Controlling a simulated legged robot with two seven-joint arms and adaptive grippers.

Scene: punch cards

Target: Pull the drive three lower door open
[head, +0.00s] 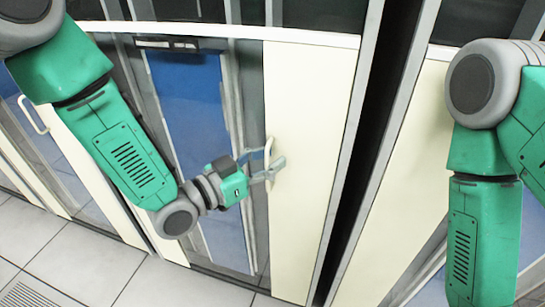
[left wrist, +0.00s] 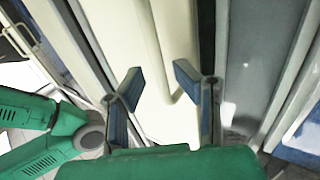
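The lower door of the cabinet has a cream panel (head: 308,140) on its right side and a glass pane on its left. A pale vertical handle (head: 268,153) stands on the cream panel near the glass. My left gripper (head: 277,170) is at the handle, with its fingers spread around the handle's lower part. In the left wrist view my left gripper (left wrist: 157,80) is open, and the handle (left wrist: 166,75) shows between and beyond the two blue-grey fingers. I cannot tell whether the fingers touch it. My right arm shows at the right edge, but its gripper is out of frame.
Another cabinet door with a handle (head: 33,115) is at the far left. A dark gap (head: 358,150) runs beside the door's right edge, with another cream panel (head: 402,190) past it. The tiled floor (head: 70,250) in front looks clear at lower left.

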